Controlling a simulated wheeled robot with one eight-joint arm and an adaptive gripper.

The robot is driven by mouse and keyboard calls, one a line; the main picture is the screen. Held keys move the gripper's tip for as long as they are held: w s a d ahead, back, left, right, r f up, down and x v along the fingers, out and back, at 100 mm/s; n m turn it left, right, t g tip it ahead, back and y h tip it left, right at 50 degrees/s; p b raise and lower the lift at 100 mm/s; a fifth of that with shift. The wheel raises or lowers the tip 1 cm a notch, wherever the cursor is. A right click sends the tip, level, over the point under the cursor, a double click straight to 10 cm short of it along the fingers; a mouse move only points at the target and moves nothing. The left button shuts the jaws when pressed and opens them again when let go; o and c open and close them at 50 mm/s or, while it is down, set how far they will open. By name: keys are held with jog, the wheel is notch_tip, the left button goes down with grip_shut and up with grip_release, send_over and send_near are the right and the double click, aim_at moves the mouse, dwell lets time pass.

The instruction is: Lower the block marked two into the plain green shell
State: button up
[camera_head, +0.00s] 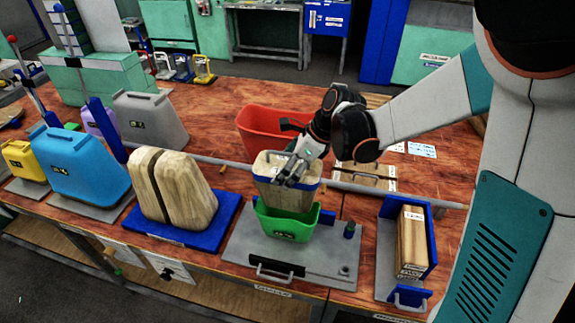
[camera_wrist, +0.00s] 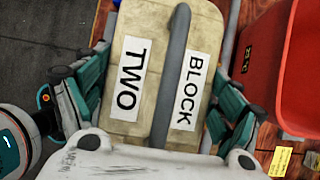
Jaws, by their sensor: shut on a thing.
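The wooden block marked two (camera_head: 287,195) is upright at the middle of the bench in the head view. My gripper (camera_head: 291,171) is shut on it near its top. In the wrist view my gripper's fingers (camera_wrist: 155,100) stand on both sides of the block (camera_wrist: 127,55), whose labels read "TWO" and "BLOCK". A grey bar runs across the block between the labels. The green shell (camera_head: 287,223) stands on a grey plate directly below the block. The block's lower end is at the shell's opening; how deep it sits is hidden by the shell's front wall.
A red bin (camera_head: 268,130) stands behind the block. A split wooden form on a blue base (camera_head: 215,232) is to the left, with blue (camera_head: 82,165) and grey (camera_head: 150,120) shells beyond. A blue holder with a wooden block (camera_head: 411,240) is to the right. A grey rail runs behind.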

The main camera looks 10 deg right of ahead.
notch_tip(320, 180, down, 14)
jog(key=b, duration=0.9)
jog(key=shift+f+b, duration=0.5)
jog(key=shift+f, duration=0.05)
dwell(0.7)
jog(key=o, duration=2)
jog(key=shift+c, duration=0.2)
jog(key=v, duration=1.2)
